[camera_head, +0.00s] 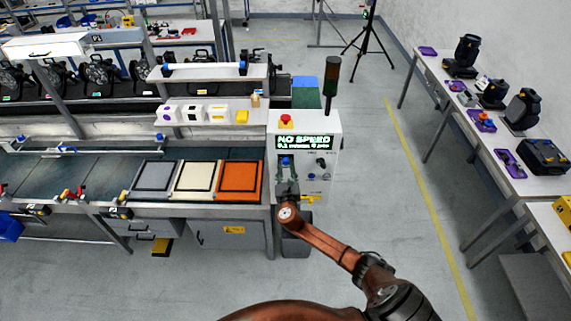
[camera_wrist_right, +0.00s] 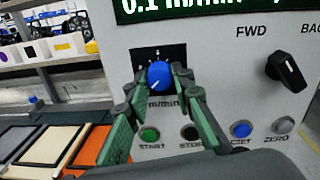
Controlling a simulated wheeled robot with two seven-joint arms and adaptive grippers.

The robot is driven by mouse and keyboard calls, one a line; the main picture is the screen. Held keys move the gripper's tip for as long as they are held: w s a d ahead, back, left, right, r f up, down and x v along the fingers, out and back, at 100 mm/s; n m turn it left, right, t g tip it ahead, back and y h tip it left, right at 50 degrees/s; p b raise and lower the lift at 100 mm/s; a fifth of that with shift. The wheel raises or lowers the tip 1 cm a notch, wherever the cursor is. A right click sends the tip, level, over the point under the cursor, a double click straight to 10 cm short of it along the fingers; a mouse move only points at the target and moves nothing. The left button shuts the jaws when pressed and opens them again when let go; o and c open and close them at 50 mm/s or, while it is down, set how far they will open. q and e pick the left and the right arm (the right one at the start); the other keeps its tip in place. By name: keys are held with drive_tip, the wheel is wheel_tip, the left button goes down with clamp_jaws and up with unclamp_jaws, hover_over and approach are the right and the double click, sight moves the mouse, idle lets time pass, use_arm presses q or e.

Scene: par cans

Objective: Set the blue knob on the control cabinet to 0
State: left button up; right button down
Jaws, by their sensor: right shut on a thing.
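The control cabinet (camera_head: 328,128) stands at the end of the conveyor, with a lit display (camera_head: 304,141) reading "NO SPEED" and a small line that looks like 0.1 m/min. The blue knob (camera_wrist_right: 159,75) sits on a black scale plate above the START and STOP buttons. Its white pointer line slants to the lower left; the scale numbers are too small to read. My right gripper (camera_wrist_right: 162,76) is shut on the blue knob, one green-padded finger on each side. In the head view, my right gripper (camera_head: 286,178) covers part of the panel. My left gripper is not in view.
Right of the knob are a black FWD/BACK selector (camera_wrist_right: 290,71), a blue button (camera_wrist_right: 241,129) and a grey ZERO button (camera_wrist_right: 283,125). A red emergency button (camera_head: 286,121) and a signal tower (camera_head: 331,80) top the cabinet. The floor to its right is clear.

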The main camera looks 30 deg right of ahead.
drive_tip(key=shift+f+n, duration=0.1)
drive_tip(key=shift+n, duration=0.3)
drive_tip(key=c, duration=1.7)
unclamp_jaws()
drive_tip(key=shift+o, duration=0.2)
drive_tip(key=shift+s+a, duration=0.3)
drive_tip(key=shift+s, duration=0.15)
drive_tip(key=v, duration=1.1)
